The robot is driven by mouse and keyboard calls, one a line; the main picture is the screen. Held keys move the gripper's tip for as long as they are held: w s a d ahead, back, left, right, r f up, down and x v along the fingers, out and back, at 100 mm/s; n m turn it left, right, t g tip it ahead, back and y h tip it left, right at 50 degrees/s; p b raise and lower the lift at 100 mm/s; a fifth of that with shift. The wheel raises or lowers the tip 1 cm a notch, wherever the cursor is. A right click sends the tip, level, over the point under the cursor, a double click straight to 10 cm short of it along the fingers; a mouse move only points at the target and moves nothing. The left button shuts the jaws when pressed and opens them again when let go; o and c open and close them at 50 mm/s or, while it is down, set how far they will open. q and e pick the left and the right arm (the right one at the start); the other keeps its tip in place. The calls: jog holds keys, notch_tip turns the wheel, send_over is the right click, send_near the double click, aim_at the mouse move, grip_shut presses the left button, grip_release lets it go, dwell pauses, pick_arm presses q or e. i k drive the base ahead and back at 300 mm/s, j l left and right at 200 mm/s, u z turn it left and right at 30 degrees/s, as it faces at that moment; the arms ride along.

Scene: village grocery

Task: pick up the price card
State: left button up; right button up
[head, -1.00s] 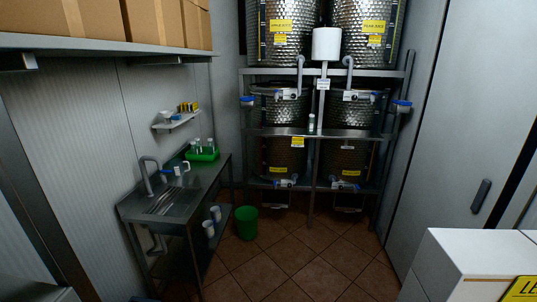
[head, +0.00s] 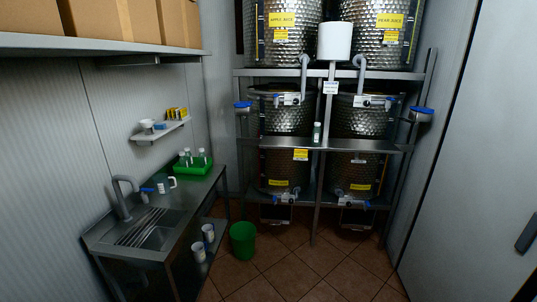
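I cannot tell for sure which item is the price card. A small yellow card (head: 300,155) hangs at the front edge of the rack's middle shelf, left of the centre post. A small white card (head: 330,87) is on the centre post below a white cylinder. Larger yellow labels sit on the steel tanks, including one reading apple juice (head: 282,20) and one reading pear juice (head: 389,20). Neither of my grippers is in view.
The metal rack (head: 390,145) holds several tanks. A steel sink counter (head: 110,242) stands on the left, with a green tray (head: 194,168) on it. A green bin (head: 243,241) stands on the tiled floor, which is clear in front of the rack. Boxes (head: 105,20) fill the upper-left shelf.

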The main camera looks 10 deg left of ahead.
aim_at(183, 112)
jog(key=i+z, duration=0.15)
jog(key=i, duration=0.65)
jog(key=i+z, duration=0.3)
jog(key=i+j+z, duration=0.25)
jog(key=i, duration=0.25)
jog(key=i+l+z, duration=0.15)
jog(key=i+z, duration=0.25)
jog(key=i, duration=0.15)
jog(key=i+z, duration=0.35)
jog(key=i, duration=0.15)
jog(key=u, duration=2)
